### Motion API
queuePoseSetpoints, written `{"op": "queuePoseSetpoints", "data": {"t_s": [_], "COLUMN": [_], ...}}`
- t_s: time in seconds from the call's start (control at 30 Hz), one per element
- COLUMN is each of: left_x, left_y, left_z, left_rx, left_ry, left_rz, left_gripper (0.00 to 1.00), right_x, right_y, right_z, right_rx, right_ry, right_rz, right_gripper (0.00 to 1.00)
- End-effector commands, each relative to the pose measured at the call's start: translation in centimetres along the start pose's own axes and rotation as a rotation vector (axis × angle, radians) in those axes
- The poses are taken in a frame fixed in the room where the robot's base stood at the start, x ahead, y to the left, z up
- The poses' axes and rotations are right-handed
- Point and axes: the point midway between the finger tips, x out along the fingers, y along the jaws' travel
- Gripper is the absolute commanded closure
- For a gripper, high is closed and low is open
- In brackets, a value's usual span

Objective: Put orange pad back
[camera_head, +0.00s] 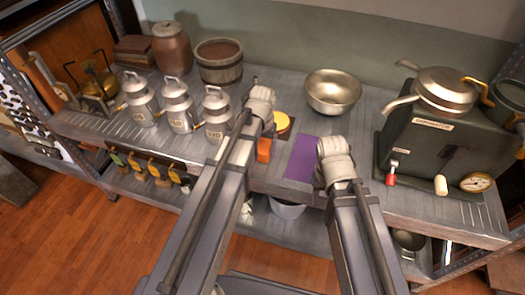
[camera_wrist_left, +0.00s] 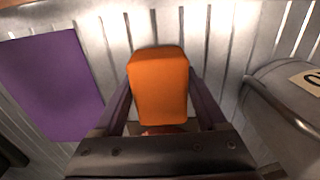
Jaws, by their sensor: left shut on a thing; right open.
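The orange pad (camera_head: 264,150) is a small block near the front edge of the grey shelf top. In the left wrist view the orange pad (camera_wrist_left: 158,88) sits between the two fingers of my left gripper (camera_wrist_left: 160,100), which is shut on it. In the head view my left wrist hides most of those fingers. I cannot tell whether the pad touches the shelf. A flat purple pad (camera_head: 303,157) lies to its right, and it also shows at left in the left wrist view (camera_wrist_left: 48,85). My right gripper (camera_head: 337,178) is open and appears empty, beside the purple pad; its fingers are mostly hidden.
Metal cans (camera_head: 216,115) stand left of my left gripper. A yellow round thing (camera_head: 283,122) is right behind the orange pad. A metal bowl (camera_head: 333,92) stands further back, and a dark machine (camera_head: 440,150) stands at right.

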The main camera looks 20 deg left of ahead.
Motion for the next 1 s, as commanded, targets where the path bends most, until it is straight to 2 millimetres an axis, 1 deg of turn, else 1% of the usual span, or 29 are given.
{"op": "queuePoseSetpoints", "data": {"t_s": [0.17, 0.2, 0.4, 0.77, 0.87, 1.0], "left_x": [0.4, 0.3, 0.3, 0.0, -0.5, -1.7], "left_y": [0.0, 0.0, 0.0, 0.0, 0.0, 0.0], "left_z": [0.0, 0.0, 0.0, 0.0, 0.0, 0.0], "left_rx": [0.0, 0.0, 0.0, 0.0, 0.0, 0.0], "left_ry": [0.0, 0.0, 0.0, 0.0, 0.0, 0.0], "left_rz": [0.0, 0.0, 0.0, 0.0, 0.0, 0.0], "left_gripper": [0.7, 0.23, 0.01, 0.0, 0.0, 0.0], "right_x": [0.4, 0.3, 0.3, 0.0, -0.5, -1.7], "right_y": [0.0, 0.0, 0.0, 0.0, 0.0, 0.2], "right_z": [0.0, 0.0, 0.0, 0.0, 0.0, 0.1], "right_rx": [0.0, 0.0, 0.0, 0.0, 0.0, 0.0], "right_ry": [0.0, 0.0, 0.0, 0.0, 0.0, 0.0], "right_rz": [0.0, 0.0, 0.0, 0.0, 0.0, 0.0], "right_gripper": [0.5, 0.5, 0.5, 0.5, 0.5, 0.5]}}
